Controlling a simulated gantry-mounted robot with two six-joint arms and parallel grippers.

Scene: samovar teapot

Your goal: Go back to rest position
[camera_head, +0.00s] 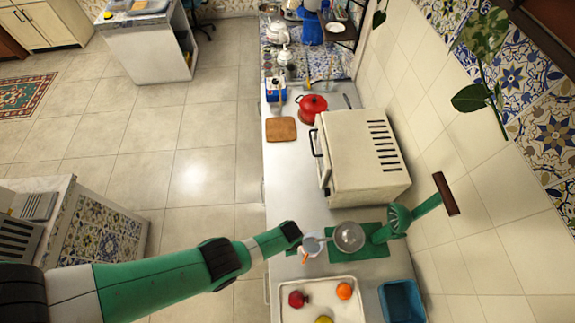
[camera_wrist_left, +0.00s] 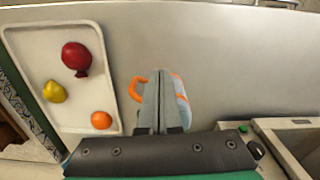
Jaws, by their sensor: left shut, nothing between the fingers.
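My left gripper (camera_head: 316,240) reaches in from the left over the counter. In the left wrist view its two grey fingers (camera_wrist_left: 158,88) are pressed together with nothing between them. A pale cup with orange trim and an orange handle (camera_head: 306,255) is below and beside the gripper; the wrist view shows its body (camera_wrist_left: 181,98), partly hidden behind the fingers. I cannot tell whether the fingers touch it. A round metallic vessel (camera_head: 349,236) stands on a green mat (camera_head: 372,268) just right of the gripper. My right gripper is not in view.
A white tray (camera_head: 322,282) near the gripper holds a red fruit (camera_head: 298,299), an orange (camera_head: 344,290) and a yellow fruit. A blue bin (camera_head: 402,300) and a cream oven-like box (camera_head: 360,158) stand nearby. A red pot (camera_head: 311,106) and wooden board (camera_head: 281,129) sit farther back.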

